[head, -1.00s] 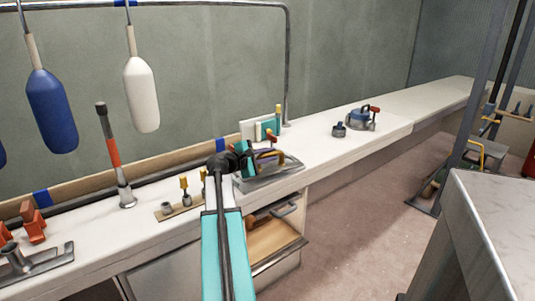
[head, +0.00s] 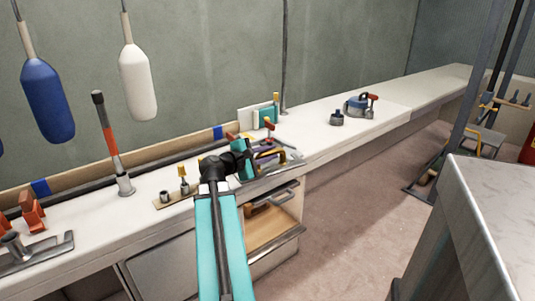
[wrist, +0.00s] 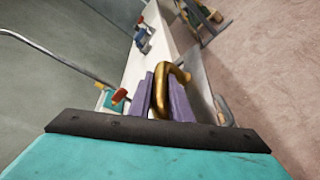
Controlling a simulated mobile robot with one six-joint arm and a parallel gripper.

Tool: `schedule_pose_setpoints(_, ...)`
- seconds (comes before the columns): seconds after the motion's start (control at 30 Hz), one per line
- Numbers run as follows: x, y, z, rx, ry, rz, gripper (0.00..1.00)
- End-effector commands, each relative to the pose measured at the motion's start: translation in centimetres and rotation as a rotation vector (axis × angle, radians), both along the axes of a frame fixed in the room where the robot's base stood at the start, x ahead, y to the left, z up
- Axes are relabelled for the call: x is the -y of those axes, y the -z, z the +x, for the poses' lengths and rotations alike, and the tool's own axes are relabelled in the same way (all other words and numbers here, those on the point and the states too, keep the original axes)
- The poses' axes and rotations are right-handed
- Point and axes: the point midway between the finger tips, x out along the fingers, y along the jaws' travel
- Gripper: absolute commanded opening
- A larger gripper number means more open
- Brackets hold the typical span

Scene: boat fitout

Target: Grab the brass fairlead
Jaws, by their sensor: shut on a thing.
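The brass fairlead (wrist: 161,92) is a curved, hooked golden piece. In the wrist view it stands between the two purple fingers of my gripper (wrist: 163,98), which are shut on it. In the head view my gripper (head: 266,156) is over the grey metal tray (head: 290,162) on the white bench. The fairlead (head: 267,152) shows there only as a small brass bit at the fingers. My wrist hides part of the tray, and I cannot tell whether the fairlead touches it.
Behind the tray stand teal and white upright pieces (head: 262,115) and a red-topped tool (head: 269,123). An open drawer (head: 270,227) juts out below. The far bench is clear.

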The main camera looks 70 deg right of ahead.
Motion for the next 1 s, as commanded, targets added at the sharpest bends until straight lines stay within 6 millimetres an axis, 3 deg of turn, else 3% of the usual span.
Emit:
schedule_pose_setpoints(0.4, -1.6, 0.0, -0.7, -0.001, -0.002, -0.002, 0.00)
schedule_pose_setpoints(1.0, -1.9, -0.2, -0.8, -0.002, -0.001, -0.001, 0.00)
